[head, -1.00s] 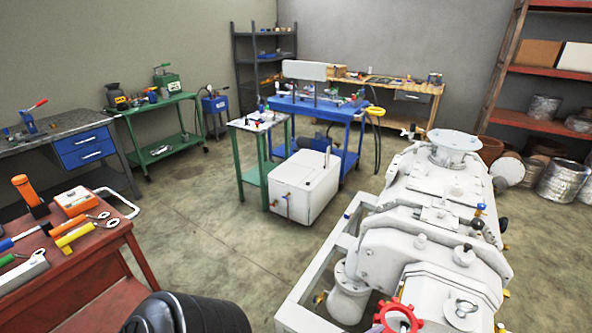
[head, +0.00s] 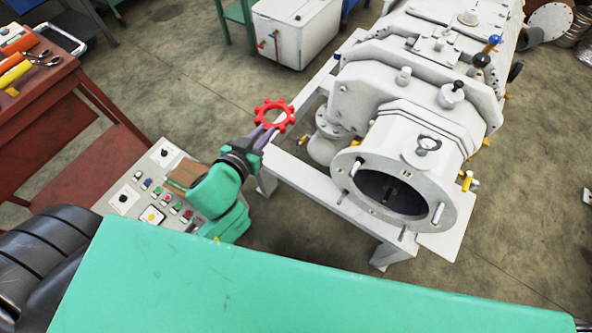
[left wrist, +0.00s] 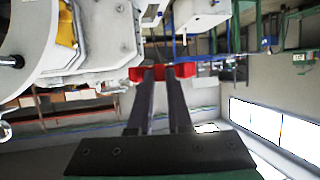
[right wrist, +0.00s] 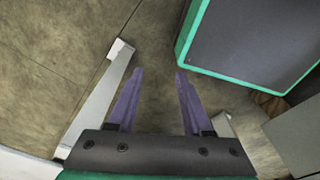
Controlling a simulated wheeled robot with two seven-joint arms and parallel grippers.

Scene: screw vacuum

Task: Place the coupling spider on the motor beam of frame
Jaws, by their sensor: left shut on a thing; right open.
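The coupling spider (head: 274,115) is a red toothed ring. My left gripper (head: 266,133) is shut on its near edge and holds it up at the left of the pump. In the left wrist view the red spider (left wrist: 189,68) shows at the tips of the two fingers (left wrist: 160,73). The white frame (head: 308,183) lies under and around the pump; its near beam shows below the spider in the picture. Any gap between spider and beam is hard to judge. In the right wrist view my right gripper (right wrist: 159,75) is open and empty above the floor.
The white pump's open round flange (head: 352,208) with protruding pins faces me. A control panel (head: 131,184) with buttons stands beside my left arm. A red table (head: 40,105) with tools is at the left. Bare floor (head: 520,200) lies at the right.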

